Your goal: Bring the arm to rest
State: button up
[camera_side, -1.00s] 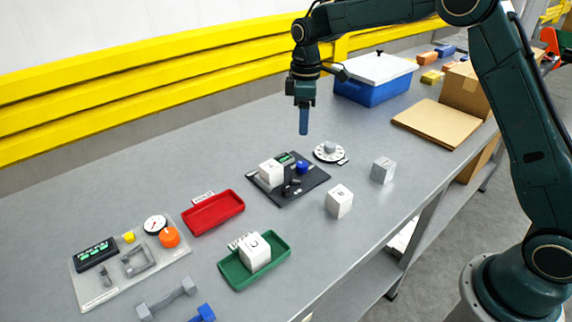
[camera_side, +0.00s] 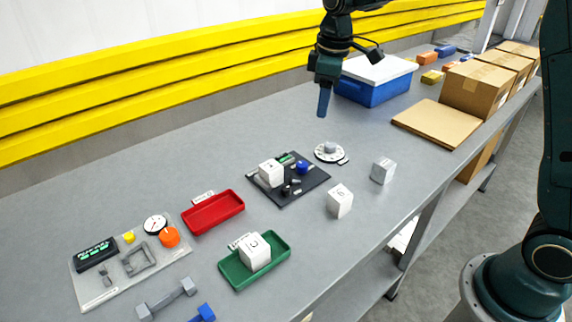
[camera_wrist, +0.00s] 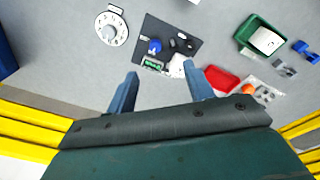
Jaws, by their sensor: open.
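My gripper (camera_side: 324,100) hangs above the back part of the grey bench (camera_side: 130,175), pointing down, near the blue bin. It touches nothing. In the wrist view my gripper (camera_wrist: 162,90) shows two blue fingers spread apart with nothing between them. Beyond the fingers lie the black plate (camera_wrist: 170,45) and the white dial (camera_wrist: 111,30).
A blue bin (camera_side: 372,91) with a white lid stands behind the gripper. Cardboard boxes (camera_side: 474,92) stand at the right. The red tray (camera_side: 213,212), the green tray (camera_side: 232,272) with a white cube (camera_side: 254,251), and loose cubes (camera_side: 339,201) (camera_side: 383,170) occupy the front.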

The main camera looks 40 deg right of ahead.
jog(key=s+r+m+t, duration=0.2)
jog(key=s+r+m, duration=0.35)
jog(key=s, duration=0.85)
jog(key=s+f+m+t, duration=0.1)
jog(key=s+m+t, duration=0.1)
jog(key=s, duration=1.3)
jog(key=shift+s+d+f, duration=0.3)
jog(key=shift+s, duration=0.05)
